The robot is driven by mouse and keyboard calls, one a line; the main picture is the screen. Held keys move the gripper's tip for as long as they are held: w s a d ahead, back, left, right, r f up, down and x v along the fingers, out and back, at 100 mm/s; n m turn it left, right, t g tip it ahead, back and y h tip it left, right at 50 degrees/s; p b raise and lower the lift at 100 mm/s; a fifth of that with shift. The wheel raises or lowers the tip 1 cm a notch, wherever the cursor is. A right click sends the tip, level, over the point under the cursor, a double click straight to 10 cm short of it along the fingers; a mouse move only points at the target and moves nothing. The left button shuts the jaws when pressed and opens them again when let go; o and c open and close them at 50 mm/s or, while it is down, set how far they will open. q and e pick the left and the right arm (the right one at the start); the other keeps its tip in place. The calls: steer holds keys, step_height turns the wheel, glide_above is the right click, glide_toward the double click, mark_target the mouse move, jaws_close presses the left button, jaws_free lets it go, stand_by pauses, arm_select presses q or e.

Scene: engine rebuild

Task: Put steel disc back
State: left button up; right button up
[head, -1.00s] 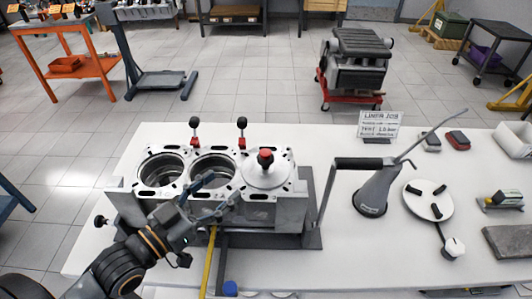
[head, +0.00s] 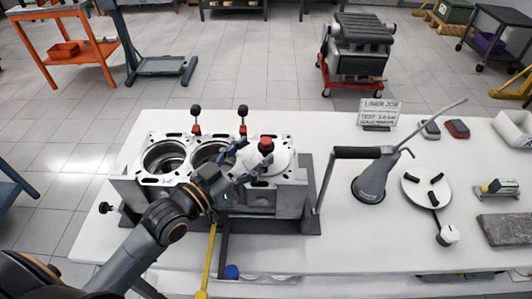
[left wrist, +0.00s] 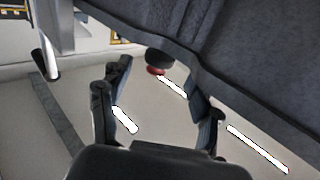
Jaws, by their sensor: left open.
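A pale round disc (head: 283,163) with a red and black knob (head: 266,145) lies over the rightmost bore of the engine block (head: 262,200). My left gripper (head: 253,160) is open and empty, just in front of the knob. In the left wrist view the red and black knob (left wrist: 157,62) shows between the tips of the open fingers (left wrist: 157,75); I see no contact. Part of the disc is hidden behind the gripper. A second pale disc (head: 417,193) with black pads lies on the white table at the right. My right gripper is not in view.
Two red and black clamps (head: 243,122) stand along the block's back edge. A black-handled crank (head: 345,153) and a grey funnel-shaped can (head: 370,185) stand to its right. A sign (head: 380,113) stands behind them. The white table's (head: 335,265) front strip is mostly clear.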

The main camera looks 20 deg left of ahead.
mark_target(260, 149)
arm_select(q)
steer(key=p+x, duration=0.1)
steer(key=x, duration=0.4)
steer(key=shift+s+d+f, duration=0.1)
steer(key=shift+s, duration=0.1)
jaws_close()
